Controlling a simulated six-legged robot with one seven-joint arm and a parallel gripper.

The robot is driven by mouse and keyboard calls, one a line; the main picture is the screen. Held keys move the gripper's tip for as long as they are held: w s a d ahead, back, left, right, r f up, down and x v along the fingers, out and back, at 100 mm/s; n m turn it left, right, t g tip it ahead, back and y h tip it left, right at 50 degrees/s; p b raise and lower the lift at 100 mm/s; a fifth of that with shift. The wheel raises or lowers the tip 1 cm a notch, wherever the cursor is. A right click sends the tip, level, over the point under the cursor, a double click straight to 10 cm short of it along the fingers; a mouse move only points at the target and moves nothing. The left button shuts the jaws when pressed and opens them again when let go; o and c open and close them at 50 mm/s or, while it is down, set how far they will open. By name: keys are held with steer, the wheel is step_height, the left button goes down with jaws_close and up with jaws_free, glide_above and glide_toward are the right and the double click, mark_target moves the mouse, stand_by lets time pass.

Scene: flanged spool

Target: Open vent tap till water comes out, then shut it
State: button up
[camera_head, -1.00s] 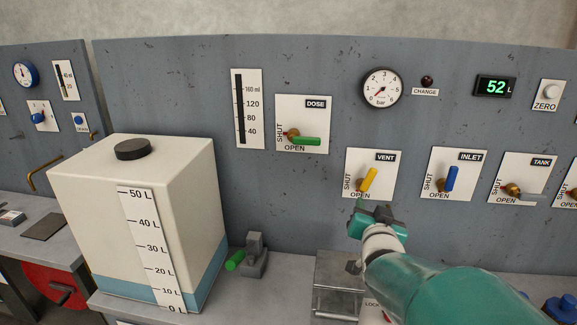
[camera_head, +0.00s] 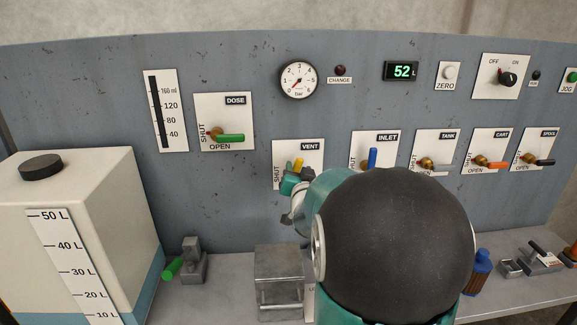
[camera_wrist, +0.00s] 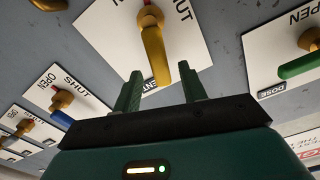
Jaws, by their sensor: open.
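The vent tap's yellow lever (camera_head: 298,164) sits on a white plate (camera_head: 311,158) marked VENT, SHUT and OPEN. It points up, along the side lettered SHUT. In the wrist view the lever (camera_wrist: 157,55) hangs from its brass body, with its free end between my fingertips and a gap on each side. My gripper (camera_wrist: 163,78) is open; whether its fingers overlap the lever in depth is hard to tell. In the head view my gripper (camera_head: 294,183) is just below the lever, and my arm hides the plate's lower right. I see no water flowing.
The dose tap's green lever (camera_head: 231,138) lies horizontal at upper left. The inlet tap's blue lever (camera_head: 372,158) is close on the right. A white tank (camera_head: 90,205) stands left.

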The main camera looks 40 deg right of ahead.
steer(key=shift+x, duration=1.45)
steer(key=shift+a, duration=0.1)
jaws_close()
